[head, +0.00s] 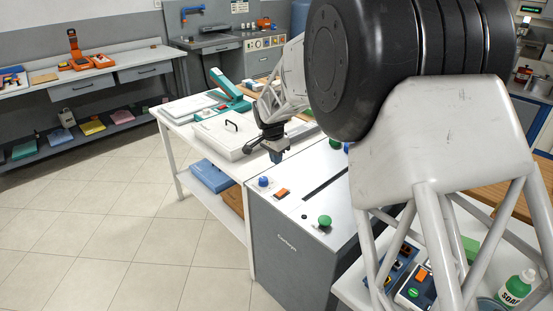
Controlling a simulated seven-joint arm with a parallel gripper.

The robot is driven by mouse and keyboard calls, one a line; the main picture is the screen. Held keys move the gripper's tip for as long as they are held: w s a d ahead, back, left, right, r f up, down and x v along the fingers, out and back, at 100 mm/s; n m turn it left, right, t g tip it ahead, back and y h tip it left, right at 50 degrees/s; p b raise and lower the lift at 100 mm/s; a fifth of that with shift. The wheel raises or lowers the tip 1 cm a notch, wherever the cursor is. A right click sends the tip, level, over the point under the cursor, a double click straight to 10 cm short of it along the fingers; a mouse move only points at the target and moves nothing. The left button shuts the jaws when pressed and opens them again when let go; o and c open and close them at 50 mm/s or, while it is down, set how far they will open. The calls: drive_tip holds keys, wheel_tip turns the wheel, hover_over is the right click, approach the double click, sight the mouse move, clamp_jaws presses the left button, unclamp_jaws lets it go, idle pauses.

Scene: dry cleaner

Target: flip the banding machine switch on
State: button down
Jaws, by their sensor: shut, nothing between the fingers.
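The banding machine appears to be the grey cabinet (290,248) with a light top and a dark slot, in the lower middle of the head view. A small orange switch (282,193) sits near the top's left front edge, between a blue knob (263,182) and a green knob (325,220). I cannot tell the switch's position. My gripper (277,157) is shut and empty, pointing down. In the picture it is just above the blue knob and apart from the switch. Its height above the surface is hard to judge.
A white table (176,112) adjoins the cabinet, holding a white lidded box (222,136) with a black handle and a teal device (230,91). My arm hides much of the right side. The tiled floor at left is clear.

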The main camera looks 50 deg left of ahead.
sight(287, 192)
drive_tip(key=shift+w+d, duration=0.1)
drive_tip(key=shift+w+d+t, duration=0.3)
drive_tip(key=shift+w+d, duration=0.2)
drive_tip(key=shift+d, duration=0.05)
drive_tip(key=shift+f, duration=0.1)
drive_tip(key=shift+f, duration=0.15)
drive_tip(key=w+f, duration=0.1)
drive_tip(key=f, duration=0.8)
drive_tip(key=w+f, duration=0.1)
drive_tip(key=f, duration=0.3)
drive_tip(key=shift+w+f, duration=0.2)
drive_tip(key=shift+w, duration=0.15)
drive_tip(key=shift+f, duration=0.1)
